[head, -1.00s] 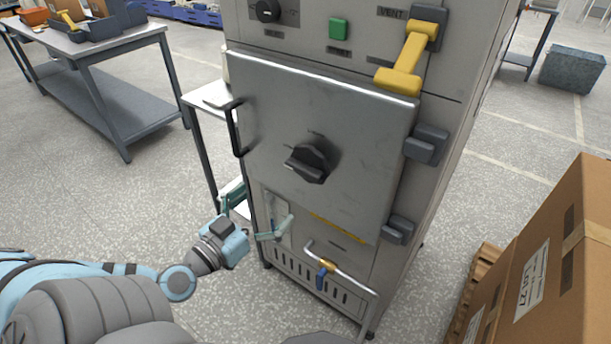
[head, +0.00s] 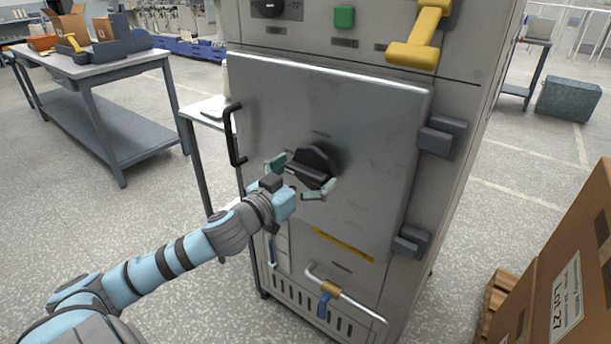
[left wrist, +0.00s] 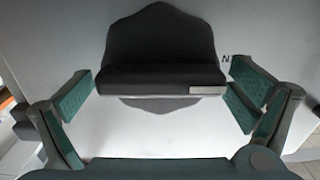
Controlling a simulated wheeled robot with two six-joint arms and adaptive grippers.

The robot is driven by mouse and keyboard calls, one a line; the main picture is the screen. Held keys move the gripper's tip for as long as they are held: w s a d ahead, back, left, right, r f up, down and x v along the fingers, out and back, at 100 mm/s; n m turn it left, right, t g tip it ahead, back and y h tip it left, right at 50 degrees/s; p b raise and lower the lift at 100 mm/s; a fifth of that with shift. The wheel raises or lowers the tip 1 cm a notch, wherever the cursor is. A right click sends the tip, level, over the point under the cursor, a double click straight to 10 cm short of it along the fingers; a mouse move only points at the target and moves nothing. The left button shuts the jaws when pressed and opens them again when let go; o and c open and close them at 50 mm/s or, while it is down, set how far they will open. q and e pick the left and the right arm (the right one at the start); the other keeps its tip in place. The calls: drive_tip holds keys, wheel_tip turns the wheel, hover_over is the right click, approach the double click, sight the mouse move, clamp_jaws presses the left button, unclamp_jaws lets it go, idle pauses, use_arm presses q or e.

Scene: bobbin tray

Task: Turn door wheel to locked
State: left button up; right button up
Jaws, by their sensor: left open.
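The door wheel is a dark knob (head: 314,165) with a raised bar grip, on the front of the grey metal door (head: 270,90). In the left wrist view the knob (left wrist: 160,50) fills the upper middle, its bar lying about level, with a light mark near the bar's right end. My left gripper (head: 302,177) is at the knob, open, one finger to each side of the bar. Part of the knob is hidden behind the gripper in the head view. My right gripper is not in view.
A black door handle (head: 234,135) is left of the knob. Grey hinges (head: 440,137) run down the door's right side. A yellow lever (head: 418,38) is above, and a pipe with a blue valve handle (head: 325,304) below. A cardboard box (head: 560,275) stands at right.

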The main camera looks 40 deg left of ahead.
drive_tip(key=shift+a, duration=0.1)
use_arm(q)
drive_tip(key=shift+s, duration=0.1)
drive_tip(key=c, duration=0.9)
drive_tip(key=shift+c, duration=0.4)
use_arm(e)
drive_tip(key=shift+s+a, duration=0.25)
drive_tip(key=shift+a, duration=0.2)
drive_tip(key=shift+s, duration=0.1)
